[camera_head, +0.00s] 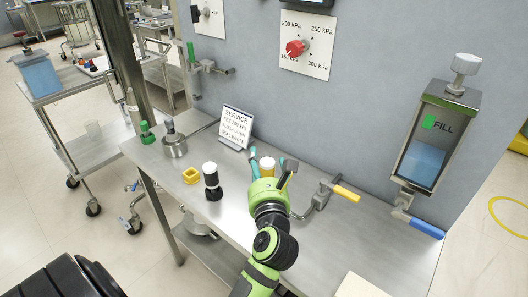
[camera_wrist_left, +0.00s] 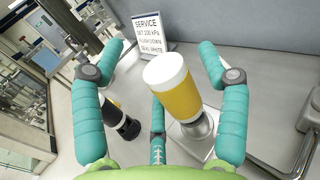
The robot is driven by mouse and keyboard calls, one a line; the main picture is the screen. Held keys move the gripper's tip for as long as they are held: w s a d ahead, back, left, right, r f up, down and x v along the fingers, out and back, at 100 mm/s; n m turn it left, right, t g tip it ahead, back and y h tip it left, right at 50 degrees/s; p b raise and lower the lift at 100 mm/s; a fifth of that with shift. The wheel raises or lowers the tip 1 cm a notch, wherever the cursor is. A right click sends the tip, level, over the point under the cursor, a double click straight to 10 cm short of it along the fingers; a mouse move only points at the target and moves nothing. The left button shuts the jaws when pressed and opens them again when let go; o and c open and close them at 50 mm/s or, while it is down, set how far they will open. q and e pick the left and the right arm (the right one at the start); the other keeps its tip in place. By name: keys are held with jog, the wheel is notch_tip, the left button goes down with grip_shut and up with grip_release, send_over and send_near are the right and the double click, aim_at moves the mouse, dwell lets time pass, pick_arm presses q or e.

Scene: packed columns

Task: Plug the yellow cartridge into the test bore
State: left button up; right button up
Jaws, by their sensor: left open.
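The yellow cartridge (camera_wrist_left: 178,93) has a white top and stands between the fingers of my left gripper (camera_wrist_left: 160,85) in the left wrist view. The teal fingers are open on either side of it, with gaps visible. Its lower end meets a shiny metal part (camera_wrist_left: 199,130); I cannot tell whether this is the test bore. In the head view the cartridge (camera_head: 267,163) shows just beyond my left gripper (camera_head: 270,167), partly hidden by it. My right gripper is not in view.
Behind is a service sign (camera_head: 236,127). A yellow-handled valve (camera_head: 346,193) is to the right. A metal fitting (camera_head: 174,146) stands at the bench's left.

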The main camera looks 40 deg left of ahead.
pick_arm(q)
notch_tip(320, 180, up, 7)
jog(key=shift+r, duration=0.1)
dwell(0.7)
